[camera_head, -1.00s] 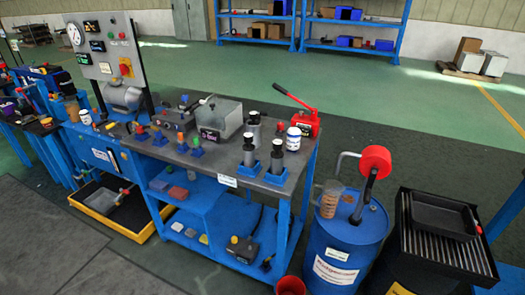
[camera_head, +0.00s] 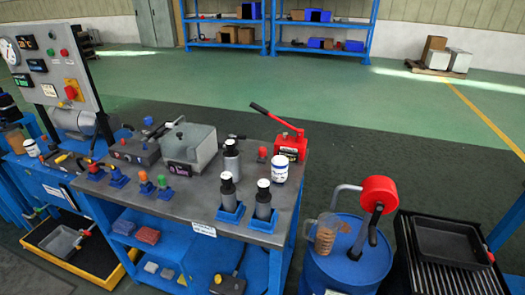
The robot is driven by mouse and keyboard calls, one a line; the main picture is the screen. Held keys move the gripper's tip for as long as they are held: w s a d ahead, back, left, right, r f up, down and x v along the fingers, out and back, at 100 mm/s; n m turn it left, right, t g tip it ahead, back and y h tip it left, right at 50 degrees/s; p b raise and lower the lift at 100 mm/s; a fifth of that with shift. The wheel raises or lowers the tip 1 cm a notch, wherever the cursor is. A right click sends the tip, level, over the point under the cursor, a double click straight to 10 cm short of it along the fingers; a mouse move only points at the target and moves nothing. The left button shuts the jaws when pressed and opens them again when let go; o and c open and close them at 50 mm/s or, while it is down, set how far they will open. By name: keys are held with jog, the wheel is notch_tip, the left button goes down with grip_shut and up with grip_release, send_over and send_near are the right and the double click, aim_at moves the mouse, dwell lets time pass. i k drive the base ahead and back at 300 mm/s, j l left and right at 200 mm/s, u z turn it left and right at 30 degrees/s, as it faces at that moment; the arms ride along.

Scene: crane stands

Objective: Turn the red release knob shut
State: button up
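A small red knob (camera_head: 262,151) stands on the workbench, just left of the red hand pump (camera_head: 290,146); it looks like the release knob, but it is too small to tell how far it is turned. The pump's lever, red with a black grip (camera_head: 259,108), slants up to the left. Another red knob (camera_head: 71,92) is on the grey control panel (camera_head: 58,70) at the far left. My gripper is not in view.

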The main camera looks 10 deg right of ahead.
aim_at(261, 151)
jog(key=i+l+u, duration=0.5)
jog(key=i+l, duration=0.2)
